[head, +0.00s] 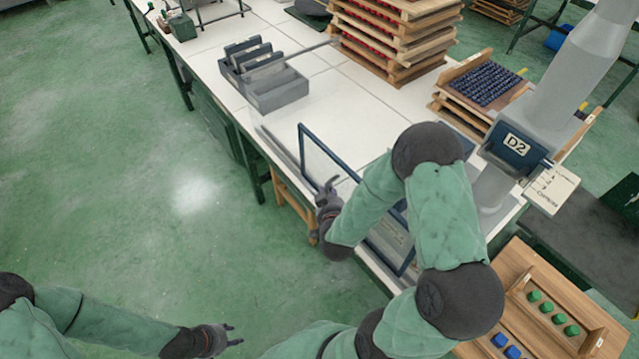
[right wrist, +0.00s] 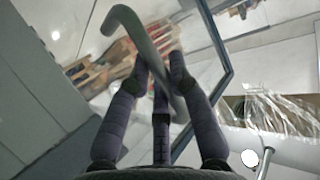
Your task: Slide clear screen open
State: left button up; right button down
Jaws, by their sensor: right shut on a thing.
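The clear screen (head: 322,150) is a see-through panel in a dark blue frame, standing at the front edge of the white table. Its lower right part is hidden behind my right arm. Its dark frame also shows in the right wrist view (right wrist: 225,68). My right gripper (head: 328,188) is at the screen's front side. In the right wrist view its fingers (right wrist: 160,66) are shut on a grey curved handle (right wrist: 130,24), whose bent end sticks out past the fingertips. My left gripper (head: 234,336) is low over the green floor, away from the table, with its fingers apart and empty.
A grey divided holder (head: 278,92) stands on the white table (head: 285,32) behind the screen. Stacked wooden trays (head: 395,68) and a tray of dark pieces (head: 488,84) are further back. A grey post with a D2 sign (head: 517,144) stands right. A wooden tray (head: 545,275) holds green and blue pieces.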

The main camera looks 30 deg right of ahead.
jog(key=shift+s+d, duration=0.1)
jog(key=shift+s, duration=0.8)
jog(key=c, duration=1.4)
grip_release()
jog(key=v, duration=1.2)
jog(key=shift+f, duration=0.1)
